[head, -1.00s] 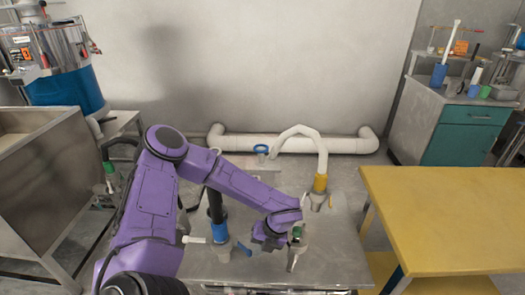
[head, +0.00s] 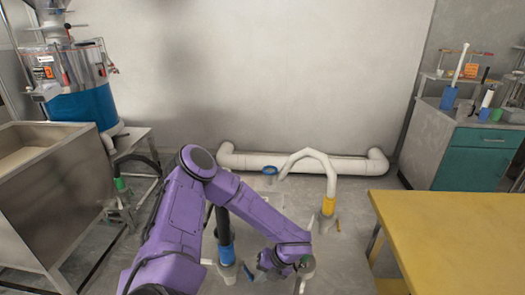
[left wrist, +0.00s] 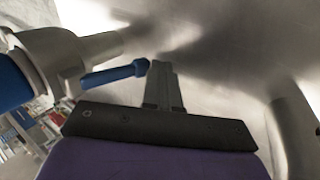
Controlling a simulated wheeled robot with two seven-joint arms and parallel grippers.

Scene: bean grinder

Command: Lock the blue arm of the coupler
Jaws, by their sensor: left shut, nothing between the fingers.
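The metal coupler (head: 227,271) stands on the metal table, with a blue collar (head: 226,254) and a dark pipe rising from it. Its blue arm (head: 248,272) sticks out on the right side, near my left gripper (head: 264,259). In the left wrist view, the coupler body (left wrist: 62,58) is at the upper left and its blue arm (left wrist: 115,74) points right. The shut, empty fingers of my left gripper (left wrist: 161,70) are just right of the arm's rounded tip; I cannot tell whether they touch. My right gripper is not in view.
A yellow table (head: 450,225) is at the right.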

